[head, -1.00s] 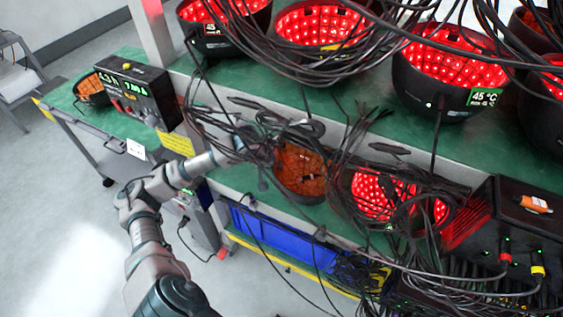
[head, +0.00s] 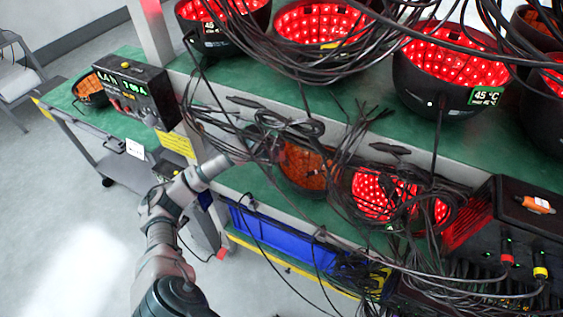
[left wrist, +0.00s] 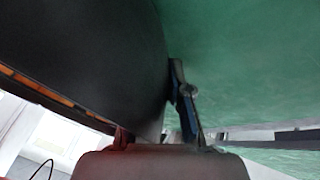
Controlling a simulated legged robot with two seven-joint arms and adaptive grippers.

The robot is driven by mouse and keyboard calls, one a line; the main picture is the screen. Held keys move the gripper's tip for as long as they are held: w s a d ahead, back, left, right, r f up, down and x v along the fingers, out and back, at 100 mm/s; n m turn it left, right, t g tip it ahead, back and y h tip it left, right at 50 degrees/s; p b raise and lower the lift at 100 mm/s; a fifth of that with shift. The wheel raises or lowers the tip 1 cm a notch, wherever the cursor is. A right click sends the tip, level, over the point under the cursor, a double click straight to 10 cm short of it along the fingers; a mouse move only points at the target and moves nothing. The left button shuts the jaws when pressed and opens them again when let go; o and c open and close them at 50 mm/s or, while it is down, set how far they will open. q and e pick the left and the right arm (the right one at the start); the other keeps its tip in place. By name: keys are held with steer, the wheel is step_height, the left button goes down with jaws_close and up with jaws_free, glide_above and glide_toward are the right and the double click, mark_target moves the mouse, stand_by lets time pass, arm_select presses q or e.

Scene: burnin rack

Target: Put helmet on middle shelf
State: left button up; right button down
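A dark helmet with an unlit orange lining (head: 308,167) sits on the green middle shelf (head: 236,180), partly covered by cables. My left gripper (head: 263,143) is at the helmet's left side, dark against the cables. In the left wrist view the helmet's dark shell (left wrist: 85,50) fills the upper left, with orange lining at its lower edge. One finger of my left gripper (left wrist: 184,100) lies close along the shell, over the green shelf surface (left wrist: 245,70). The other finger is mostly hidden behind the shell, so its grip is unclear. My right gripper is not in view.
A red-lit helmet (head: 375,195) stands right of the orange one, among tangled cables. Several red-lit helmets stand on the upper shelf (head: 350,95). A display box (head: 137,92) is at the left. A blue bin (head: 280,238) is below. Hanging cables crowd the space around the gripper.

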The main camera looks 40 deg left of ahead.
arm_select(q)
steer(key=shift+o, duration=1.2)
steer(key=shift+r, duration=0.2)
steer(key=v, duration=0.7)
steer(key=shift+s+p, duration=0.15)
steer(key=shift+p, duration=0.3)
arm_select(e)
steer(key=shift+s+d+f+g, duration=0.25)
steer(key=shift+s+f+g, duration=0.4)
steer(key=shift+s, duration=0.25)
arm_select(q)
steer(key=shift+r, duration=0.1)
